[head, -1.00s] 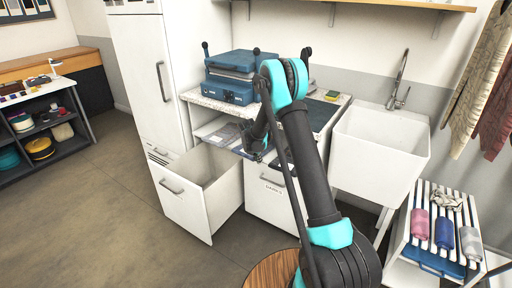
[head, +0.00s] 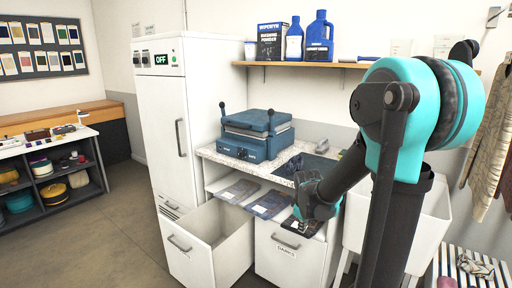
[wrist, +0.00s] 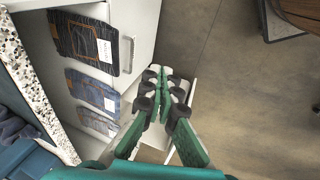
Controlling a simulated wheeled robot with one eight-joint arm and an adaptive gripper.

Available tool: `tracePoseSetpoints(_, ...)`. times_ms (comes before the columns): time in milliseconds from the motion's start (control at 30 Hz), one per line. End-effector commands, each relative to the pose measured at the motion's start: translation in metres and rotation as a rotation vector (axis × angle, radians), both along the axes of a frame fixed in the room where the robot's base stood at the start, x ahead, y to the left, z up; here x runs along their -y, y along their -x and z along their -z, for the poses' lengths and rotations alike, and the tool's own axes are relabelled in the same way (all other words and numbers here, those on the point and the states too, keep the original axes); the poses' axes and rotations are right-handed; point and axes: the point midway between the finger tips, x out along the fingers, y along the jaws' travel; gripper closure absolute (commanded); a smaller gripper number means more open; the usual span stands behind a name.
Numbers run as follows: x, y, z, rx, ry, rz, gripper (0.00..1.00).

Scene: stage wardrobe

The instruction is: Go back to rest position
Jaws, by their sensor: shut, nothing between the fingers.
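My gripper (wrist: 168,85) shows in the wrist view with its green fingers together and nothing between them. In that view it hangs in front of the shelf with folded jeans, over the open drawer. In the head view my arm reaches up at the right and bends down to the left. My gripper (head: 300,192) is near the counter's front edge there, partly hidden by my own arm.
The open drawer (head: 207,240) juts out below the counter (head: 222,154). A closed drawer (head: 285,250) is beside it. A blue press (head: 257,135) stands on the counter. A sink (head: 432,225) is partly behind my arm. Open floor (head: 105,235) lies to the left.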

Motion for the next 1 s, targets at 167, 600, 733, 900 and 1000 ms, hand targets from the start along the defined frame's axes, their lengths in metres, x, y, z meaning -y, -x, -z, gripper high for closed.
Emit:
tracePoseSetpoints(167,0.011,0.065,-0.003,0.028,-0.122,0.277,1.00)
tracePoseSetpoints(600,0.017,0.176,0.020,0.067,-0.365,0.814,1.00)
tracePoseSetpoints(733,0.017,0.183,0.023,0.069,-0.383,0.852,1.00)
tracePoseSetpoints(900,0.017,0.183,0.023,0.070,-0.385,0.856,1.00)
tracePoseSetpoints(1000,0.017,0.183,0.023,0.070,-0.385,0.855,1.00)
